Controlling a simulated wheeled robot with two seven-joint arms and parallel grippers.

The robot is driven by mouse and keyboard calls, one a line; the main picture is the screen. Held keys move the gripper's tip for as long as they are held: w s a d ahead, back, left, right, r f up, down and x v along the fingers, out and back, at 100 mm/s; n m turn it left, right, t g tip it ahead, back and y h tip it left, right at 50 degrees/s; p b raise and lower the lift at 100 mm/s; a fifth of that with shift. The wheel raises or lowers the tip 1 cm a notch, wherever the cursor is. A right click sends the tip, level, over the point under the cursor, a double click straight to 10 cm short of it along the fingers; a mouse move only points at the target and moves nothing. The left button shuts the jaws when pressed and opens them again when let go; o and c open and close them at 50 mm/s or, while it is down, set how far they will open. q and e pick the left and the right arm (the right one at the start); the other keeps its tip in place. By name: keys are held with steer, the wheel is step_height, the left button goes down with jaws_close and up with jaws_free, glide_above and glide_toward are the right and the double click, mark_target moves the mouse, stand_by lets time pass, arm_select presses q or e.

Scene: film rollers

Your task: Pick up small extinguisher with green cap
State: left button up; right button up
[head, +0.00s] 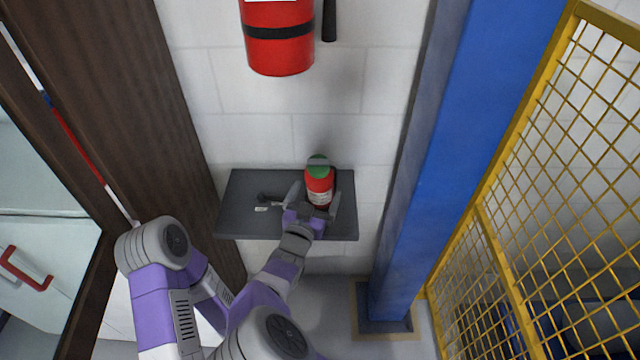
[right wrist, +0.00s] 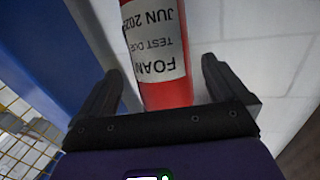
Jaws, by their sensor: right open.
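The small red extinguisher with a green cap (head: 318,186) stands upright on a dark grey wall shelf (head: 240,222). My right gripper (head: 314,200) is at the shelf, in front of the extinguisher, with its fingers spread. In the right wrist view the red body with its white label (right wrist: 156,45) shows between the two open fingers of the gripper (right wrist: 158,90), with a gap on each side. The green cap is out of that view. My left gripper is not in view.
A larger red extinguisher (head: 279,40) hangs on the white block wall above. A small dark object (head: 268,198) lies on the shelf, left of the gripper. A blue column (head: 440,150) and yellow mesh fence (head: 540,150) stand to the right, dark wood (head: 130,100) to the left.

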steer(key=x, duration=0.2)
steer(key=b+x, duration=0.1)
steer(key=x, duration=0.2)
steer(key=shift+a+r, duration=0.1)
steer(key=shift+r, duration=0.15)
steer(key=c, duration=1.8)
steer(key=shift+r, duration=0.2)
